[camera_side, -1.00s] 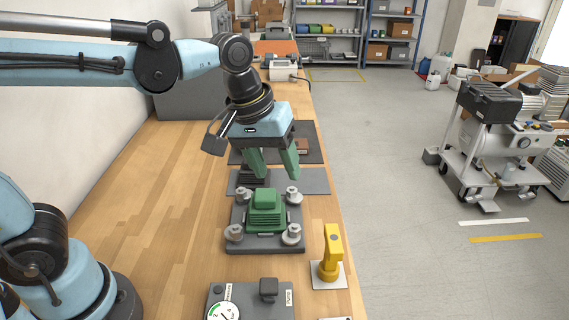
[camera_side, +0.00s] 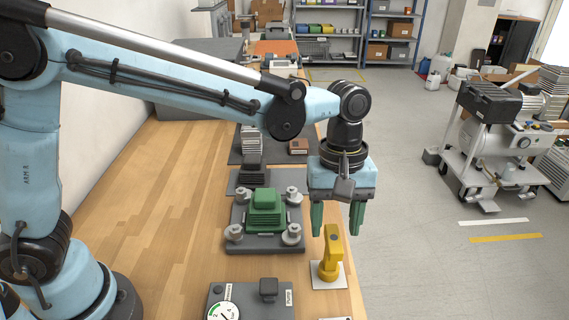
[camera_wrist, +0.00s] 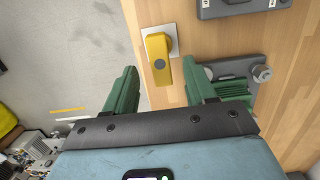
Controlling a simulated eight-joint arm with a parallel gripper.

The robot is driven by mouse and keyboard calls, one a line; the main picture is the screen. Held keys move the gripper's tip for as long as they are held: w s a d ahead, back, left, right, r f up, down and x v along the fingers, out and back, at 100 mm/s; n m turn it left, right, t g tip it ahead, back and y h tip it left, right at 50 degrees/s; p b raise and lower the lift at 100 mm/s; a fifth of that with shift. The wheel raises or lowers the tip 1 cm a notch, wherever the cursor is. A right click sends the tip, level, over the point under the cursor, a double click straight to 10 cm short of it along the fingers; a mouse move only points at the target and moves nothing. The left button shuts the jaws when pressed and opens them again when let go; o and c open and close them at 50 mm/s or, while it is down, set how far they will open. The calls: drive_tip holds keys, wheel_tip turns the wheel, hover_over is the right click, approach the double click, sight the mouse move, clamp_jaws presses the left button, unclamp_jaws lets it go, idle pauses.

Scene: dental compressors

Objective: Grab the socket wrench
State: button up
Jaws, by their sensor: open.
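The yellow tool (camera_side: 331,252), which I take for the socket wrench, stands upright on a pale square plate (camera_side: 328,281) near the bench's right edge. My gripper (camera_side: 337,232) is open and empty, with its green fingers pointing down above the tool. In the wrist view the yellow tool (camera_wrist: 160,62) shows beyond my gripper (camera_wrist: 164,80), between the lines of the two fingers. The fingers look apart from it, and its lower end is partly covered by its own head in that view.
A grey fixture with a green block (camera_side: 266,212) and several round knobs sits left of the tool. A grey box with a dial gauge (camera_side: 224,312) is at the front. The bench's left side is clear. A wheeled compressor cart (camera_side: 492,140) stands on the floor.

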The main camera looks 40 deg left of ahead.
sight(332, 250)
drive_tip(key=shift+s+d+f, duration=0.15)
drive_tip(key=shift+f, duration=1.55)
drive_tip(key=shift+s+d+f, duration=0.1)
drive_tip(key=shift+s+f, duration=0.05)
drive_tip(key=shift+f, duration=1.5)
clamp_jaws()
